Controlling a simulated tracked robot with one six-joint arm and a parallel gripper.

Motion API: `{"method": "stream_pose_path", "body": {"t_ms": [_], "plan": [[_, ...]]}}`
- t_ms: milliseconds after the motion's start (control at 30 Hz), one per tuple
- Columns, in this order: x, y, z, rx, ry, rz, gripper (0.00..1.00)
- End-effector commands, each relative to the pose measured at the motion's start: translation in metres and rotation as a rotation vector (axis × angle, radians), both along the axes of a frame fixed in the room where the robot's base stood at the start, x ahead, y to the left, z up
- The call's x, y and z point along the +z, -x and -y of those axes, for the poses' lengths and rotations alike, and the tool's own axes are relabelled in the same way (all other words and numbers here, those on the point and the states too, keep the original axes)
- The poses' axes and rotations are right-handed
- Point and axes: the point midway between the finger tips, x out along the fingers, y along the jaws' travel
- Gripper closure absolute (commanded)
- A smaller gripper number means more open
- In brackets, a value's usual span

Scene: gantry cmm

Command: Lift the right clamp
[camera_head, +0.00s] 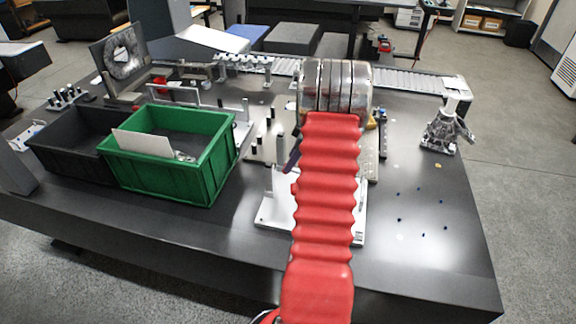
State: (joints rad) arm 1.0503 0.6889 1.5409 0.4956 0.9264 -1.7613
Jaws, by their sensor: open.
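My arm (325,200) with its red bellows reaches forward over the table and ends in a shiny metal wrist (340,85). My gripper's fingers are hidden behind the arm and wrist. Just left of the arm is a fixture plate (265,150) with several black-topped posts. A white base plate (275,212) lies in front of it, partly covered by my arm. I cannot make out the right clamp for certain; the arm covers part of the fixture area.
A green bin (205,180) with a white sheet (145,144) and a dark bin (50,150) stand left. A silver casting (440,132) stands at the right. A conveyor (400,80) runs along the back. The front right tabletop (430,250) is mostly free, with small blue dots.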

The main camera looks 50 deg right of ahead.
Motion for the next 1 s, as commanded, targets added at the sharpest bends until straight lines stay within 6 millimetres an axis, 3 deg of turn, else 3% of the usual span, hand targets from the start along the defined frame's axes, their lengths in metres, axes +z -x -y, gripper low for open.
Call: {"method": "stream_pose_path", "body": {"t_ms": [200, 600, 1000], "plan": [[-0.026, -0.009, -0.005, 0.001, -0.002, -0.001, 0.48], [-0.032, -0.012, -0.005, 0.000, 0.000, 0.000, 0.48], [-0.031, -0.012, -0.005, 0.000, 0.000, 0.000, 0.76]]}}
